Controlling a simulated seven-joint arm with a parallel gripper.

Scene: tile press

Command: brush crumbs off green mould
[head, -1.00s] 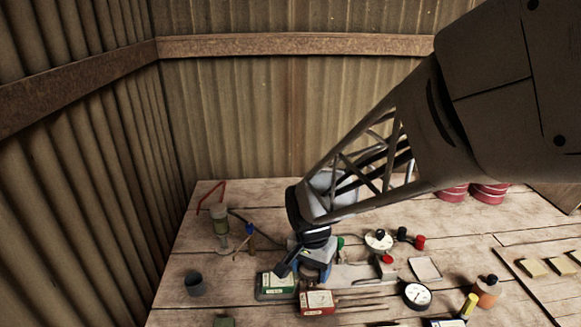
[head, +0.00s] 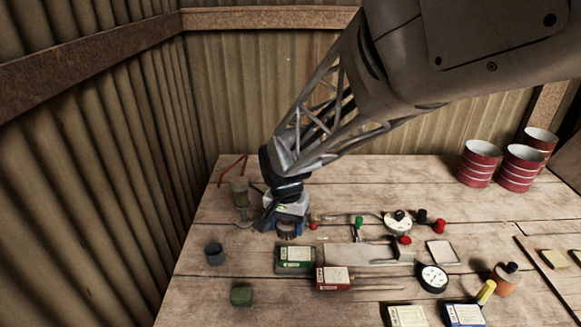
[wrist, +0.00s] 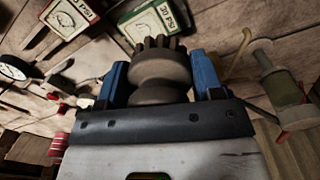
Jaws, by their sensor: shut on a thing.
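My gripper (head: 286,219) is shut on a brown, round-waisted brush (head: 287,231) with a ridged, bristle-like end. In the wrist view the brush (wrist: 158,72) sits between the blue fingers of my gripper (wrist: 163,75), bristles pointing away from the palm. The green mould appears to be the green-edged block (head: 295,265) with a pale label, just in front of and slightly right of the brush in the head view. It also shows as the green "30 PSI" block (wrist: 160,16) beyond the bristles in the wrist view. I cannot make out crumbs on it.
A red-edged block (head: 333,285) lies right of the green one. A pale green cylinder (head: 240,190) stands behind left. A round gauge (head: 433,277) and orange bottle (head: 507,279) are to the right.

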